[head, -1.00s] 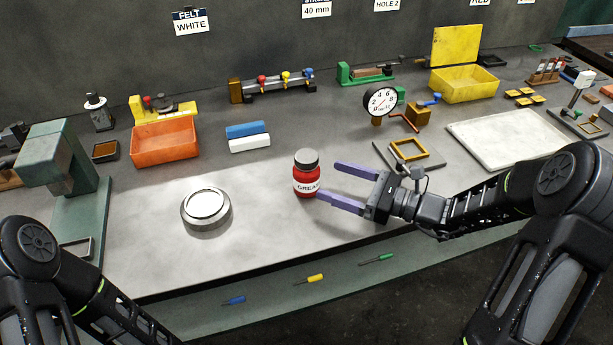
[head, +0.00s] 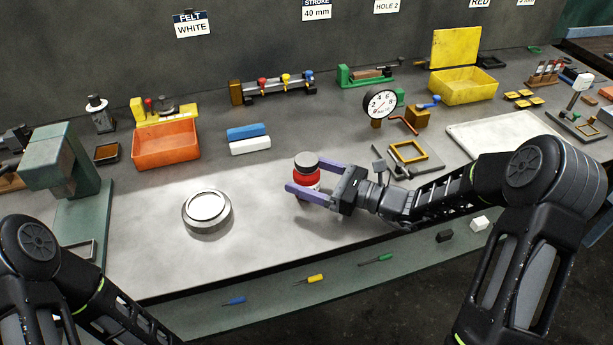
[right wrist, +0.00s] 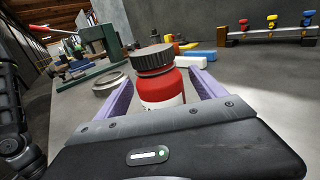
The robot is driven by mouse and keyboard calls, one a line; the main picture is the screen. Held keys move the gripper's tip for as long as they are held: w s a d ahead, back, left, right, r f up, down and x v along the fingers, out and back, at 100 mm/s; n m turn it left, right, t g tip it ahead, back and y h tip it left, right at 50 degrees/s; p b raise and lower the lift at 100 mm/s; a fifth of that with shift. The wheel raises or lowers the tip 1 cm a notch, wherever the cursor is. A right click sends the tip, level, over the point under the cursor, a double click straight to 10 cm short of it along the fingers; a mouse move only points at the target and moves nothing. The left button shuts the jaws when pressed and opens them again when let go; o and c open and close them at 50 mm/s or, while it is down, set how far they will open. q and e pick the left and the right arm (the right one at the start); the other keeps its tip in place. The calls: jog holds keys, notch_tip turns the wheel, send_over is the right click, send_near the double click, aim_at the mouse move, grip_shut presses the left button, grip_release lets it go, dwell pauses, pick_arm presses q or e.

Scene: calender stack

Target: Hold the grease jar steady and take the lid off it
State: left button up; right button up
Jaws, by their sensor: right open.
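The red grease jar (head: 306,178) stands upright on the bench, left of the middle of the head view. Its dark grey ridged lid (head: 306,160) is on top. My right gripper (head: 306,178) is open, with its purple fingers on either side of the jar's body, below the lid. In the right wrist view the jar (right wrist: 160,88) stands between the two fingers, with the lid (right wrist: 153,58) above them; a gap shows at the right finger. The label is partly hidden by the near finger in the head view. My left arm is at the lower left, its gripper out of frame.
A round silver dish (head: 207,210) lies left of the jar. Blue and white blocks (head: 248,138) and an orange bin (head: 166,145) stand behind. A dial gauge (head: 380,104) and a brass frame (head: 408,152) are behind right. The bench front around the jar is clear.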

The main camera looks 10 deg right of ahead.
dwell(0.6)
grip_shut()
dwell(0.7)
